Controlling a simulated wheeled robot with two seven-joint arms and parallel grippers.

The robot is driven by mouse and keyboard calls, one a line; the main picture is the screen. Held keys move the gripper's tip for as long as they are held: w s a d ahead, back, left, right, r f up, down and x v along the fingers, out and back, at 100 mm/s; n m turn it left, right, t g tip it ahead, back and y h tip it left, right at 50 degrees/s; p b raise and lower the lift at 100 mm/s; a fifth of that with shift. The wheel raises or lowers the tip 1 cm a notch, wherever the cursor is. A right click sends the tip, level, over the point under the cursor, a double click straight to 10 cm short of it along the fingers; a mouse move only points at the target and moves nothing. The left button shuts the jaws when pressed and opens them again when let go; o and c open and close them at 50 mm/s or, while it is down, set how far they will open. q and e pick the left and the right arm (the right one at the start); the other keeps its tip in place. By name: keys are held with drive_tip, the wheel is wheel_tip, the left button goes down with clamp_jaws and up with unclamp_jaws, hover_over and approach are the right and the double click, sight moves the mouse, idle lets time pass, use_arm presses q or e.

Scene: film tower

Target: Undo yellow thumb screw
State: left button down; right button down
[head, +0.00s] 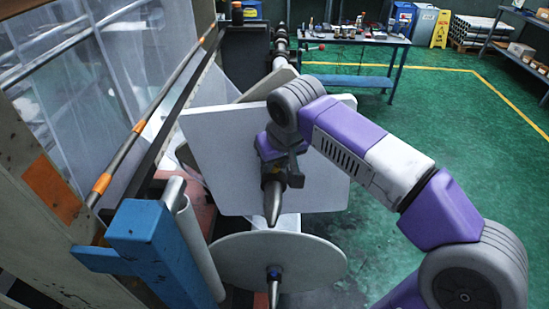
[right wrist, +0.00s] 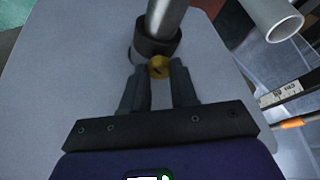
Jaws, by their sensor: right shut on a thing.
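The yellow thumb screw (right wrist: 158,69) shows in the right wrist view, on the side of a dark collar (right wrist: 155,42) around a metal shaft (right wrist: 166,15). My right gripper (right wrist: 159,70) has its two fingertips closed on either side of the screw. In the head view my right gripper (head: 282,172) is at the collar on the tapered shaft (head: 272,203), in front of a pale panel (head: 225,140). The gripper and collar hide the screw there. My left gripper is not in view.
A pale round disc (head: 310,262) on a second spindle lies below the gripper. A blue post (head: 155,245) and pale roll (head: 200,255) stand at the lower left. Clear film (head: 85,80) hangs at the left. Green floor (head: 430,110) is open at the right.

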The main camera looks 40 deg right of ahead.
drive_tip(key=shift+d+n+y+p, duration=0.2)
drive_tip(key=shift+n+y+p, duration=0.65)
drive_tip(key=shift+n, duration=1.35)
drive_tip(key=c, duration=0.9)
unclamp_jaws()
drive_tip(key=shift+o, duration=0.2)
drive_tip(key=shift+r, duration=0.1)
drive_tip(key=p+v, duration=0.2)
drive_tip(key=v, duration=0.5)
drive_tip(key=shift+r, duration=0.2)
drive_tip(key=shift+s+d, duration=0.1)
drive_tip(key=shift+s, duration=0.05)
